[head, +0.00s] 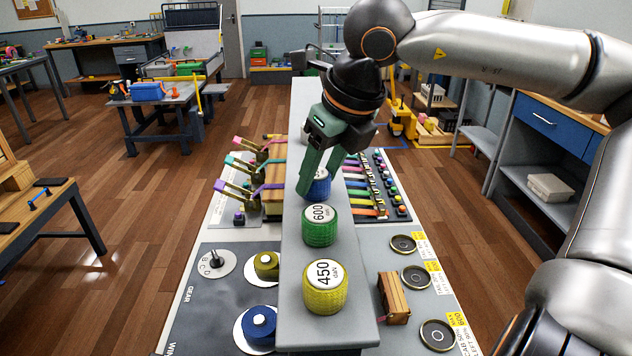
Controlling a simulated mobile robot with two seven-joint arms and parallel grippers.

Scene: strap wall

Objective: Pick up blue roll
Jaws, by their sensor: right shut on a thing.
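The blue roll (320,186) stands on the narrow grey beam (305,255), behind the green and yellow rolls. My right gripper (317,190) reaches down from above with its green fingers around the blue roll and is shut on it. The fingers and the green roll hide parts of the blue roll. I cannot tell whether it is lifted off the beam. The green roll (320,226), marked 600, stands just in front of it. The yellow roll (325,288), marked 450, stands nearest to me. My left gripper is out of view.
Coloured straps and levers (250,170) lie left of the beam, and a strap rack (375,185) lies right. Round dark recesses (416,277) and a wooden block (393,298) sit on the right panel. Blue (258,327) and olive (266,265) knobs stand on the left panel.

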